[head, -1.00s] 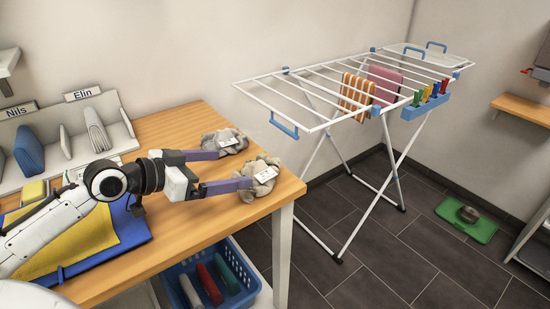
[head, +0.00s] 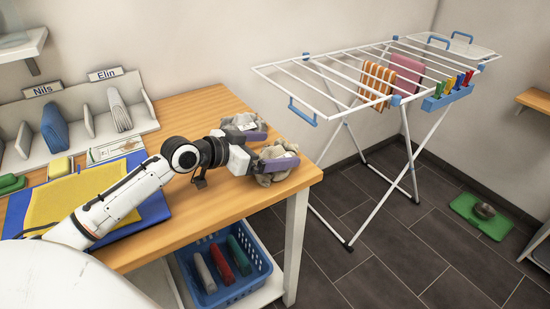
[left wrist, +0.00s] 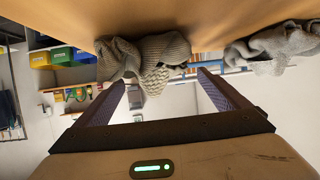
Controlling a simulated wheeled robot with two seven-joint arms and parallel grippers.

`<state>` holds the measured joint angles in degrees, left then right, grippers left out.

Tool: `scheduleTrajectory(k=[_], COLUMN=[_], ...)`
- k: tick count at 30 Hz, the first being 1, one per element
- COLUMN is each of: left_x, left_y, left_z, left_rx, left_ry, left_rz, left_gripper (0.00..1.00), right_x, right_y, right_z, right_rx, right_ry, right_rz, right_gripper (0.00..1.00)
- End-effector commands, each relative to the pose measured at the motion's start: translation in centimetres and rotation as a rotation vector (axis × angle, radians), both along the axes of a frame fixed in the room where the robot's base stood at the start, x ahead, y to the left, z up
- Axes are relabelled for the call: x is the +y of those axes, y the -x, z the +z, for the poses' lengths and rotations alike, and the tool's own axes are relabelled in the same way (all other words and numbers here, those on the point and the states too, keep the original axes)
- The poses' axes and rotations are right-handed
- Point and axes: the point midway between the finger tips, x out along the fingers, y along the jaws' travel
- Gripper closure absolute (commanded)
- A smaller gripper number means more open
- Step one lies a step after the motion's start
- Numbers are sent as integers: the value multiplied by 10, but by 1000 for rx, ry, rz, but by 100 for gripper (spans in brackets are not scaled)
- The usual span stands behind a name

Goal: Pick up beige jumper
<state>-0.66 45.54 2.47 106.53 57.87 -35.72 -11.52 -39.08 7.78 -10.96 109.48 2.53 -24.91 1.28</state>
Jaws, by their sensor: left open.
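The beige jumper (head: 266,179) lies crumpled near the right front corner of the wooden table in the head view, partly hidden by a finger. A second crumpled garment, grey (head: 240,119), lies behind it. My left gripper (head: 281,149) is open, its purple fingers at the two garments. In the left wrist view, which looks upside down, the knitted beige jumper (left wrist: 150,58) is mostly between the fingertips (left wrist: 160,84), overlapping the left finger's line. The grey garment (left wrist: 272,42) is past the right fingertip. I cannot tell whether any finger touches cloth. My right gripper is out of view.
The wooden table (head: 190,98) ends just right of the jumper. A blue basket (head: 230,292) stands below. A white drying rack (head: 345,120) stands right of the table. A divided organizer (head: 75,125) and yellow cloth (head: 75,195) are at the left.

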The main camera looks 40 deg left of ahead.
Motion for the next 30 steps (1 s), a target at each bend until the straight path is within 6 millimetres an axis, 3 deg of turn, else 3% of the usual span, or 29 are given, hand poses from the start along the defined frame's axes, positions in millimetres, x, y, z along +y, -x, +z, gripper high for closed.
scheduleTrajectory(k=[9, 18, 26, 30], left_x=[-2, -2, -1, -2], left_y=[-5, -5, -5, -5], left_z=[-2, -2, 3, 21], left_rx=[0, 0, -5, -7], left_ry=[-1, -1, -1, -3], left_rz=[0, 0, -1, -2], left_gripper=[6, 55, 56, 56], right_x=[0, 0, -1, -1], right_y=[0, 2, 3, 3], right_z=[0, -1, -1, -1], right_rx=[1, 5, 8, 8], right_ry=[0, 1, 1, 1], right_rz=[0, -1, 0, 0], right_gripper=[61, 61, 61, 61])
